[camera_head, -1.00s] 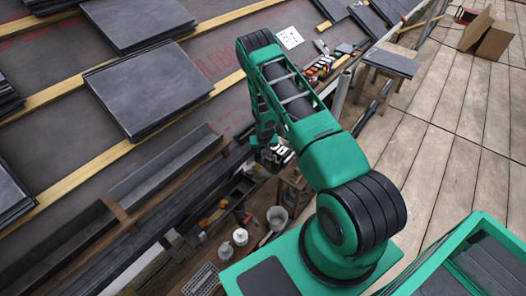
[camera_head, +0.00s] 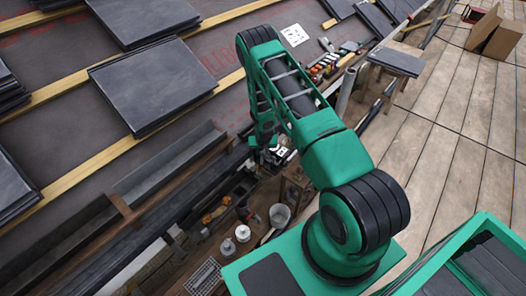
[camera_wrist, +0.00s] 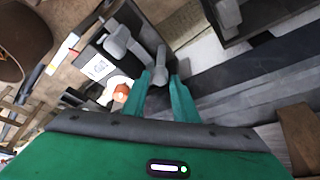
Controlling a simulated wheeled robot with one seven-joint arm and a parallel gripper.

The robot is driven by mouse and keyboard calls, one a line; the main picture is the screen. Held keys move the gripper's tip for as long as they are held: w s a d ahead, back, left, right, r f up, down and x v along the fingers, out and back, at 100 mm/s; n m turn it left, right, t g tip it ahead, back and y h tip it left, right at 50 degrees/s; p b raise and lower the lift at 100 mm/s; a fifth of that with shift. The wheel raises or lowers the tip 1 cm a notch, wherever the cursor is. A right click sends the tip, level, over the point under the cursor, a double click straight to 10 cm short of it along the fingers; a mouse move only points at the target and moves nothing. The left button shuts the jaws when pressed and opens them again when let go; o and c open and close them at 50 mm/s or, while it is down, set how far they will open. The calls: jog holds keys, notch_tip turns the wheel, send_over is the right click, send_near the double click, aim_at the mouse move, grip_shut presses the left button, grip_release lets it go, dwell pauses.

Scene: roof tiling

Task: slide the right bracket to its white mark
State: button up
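My gripper (camera_wrist: 163,80) points at the gutter-side clutter in the wrist view, its two green fingers a small gap apart. A narrow grey piece (camera_wrist: 160,57) shows just beyond the fingertips; I cannot tell if they touch it. A grey bracket-like part (camera_wrist: 123,42) lies to the upper left, and another (camera_wrist: 229,13) sits at the top right. I cannot tell which is the right bracket. A pale patch (camera_wrist: 205,50) lies right of the fingertips; I cannot tell if it is the white mark. In the head view my arm largely hides the gripper.
Slate stacks (camera_head: 152,86) lie on the battened roof at left. A long dark gutter (camera_head: 165,165) runs along the eave. A bucket (camera_head: 280,215) and white pots (camera_head: 242,233) stand on the planks near my base.

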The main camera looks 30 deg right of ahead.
jog(key=shift+r, duration=0.15)
jog(key=v, duration=1)
jog(key=shift+r, duration=0.15)
jog(key=shift+s, duration=0.15)
jog(key=s+d+r+g, duration=0.1)
jog(key=s+r, duration=0.3)
jog(key=r, duration=0.6)
jog(key=s+d+r, duration=0.2)
jog(key=s+r, duration=0.3)
jog(key=r, duration=0.4)
jog(key=s+d+r+g, duration=0.1)
jog(key=s+r, duration=0.3)
jog(key=r, duration=0.6)
jog(key=s+a+r, duration=0.2)
jog(key=s+r, duration=0.2)
jog(key=s, duration=0.5)
jog(key=s+a+r+m+g+y, duration=0.1)
jog(key=s+r, duration=0.4)
jog(key=s, duration=0.5)
jog(key=s+a+r+g+y, duration=0.1)
jog(key=s+a+r, duration=0.2)
jog(key=s, duration=0.7)
notch_tip(320, 180, up, 3)
jog(key=shift+a+f, duration=0.2)
jog(key=shift+f, duration=0.05)
jog(key=shift+w, duration=0.1)
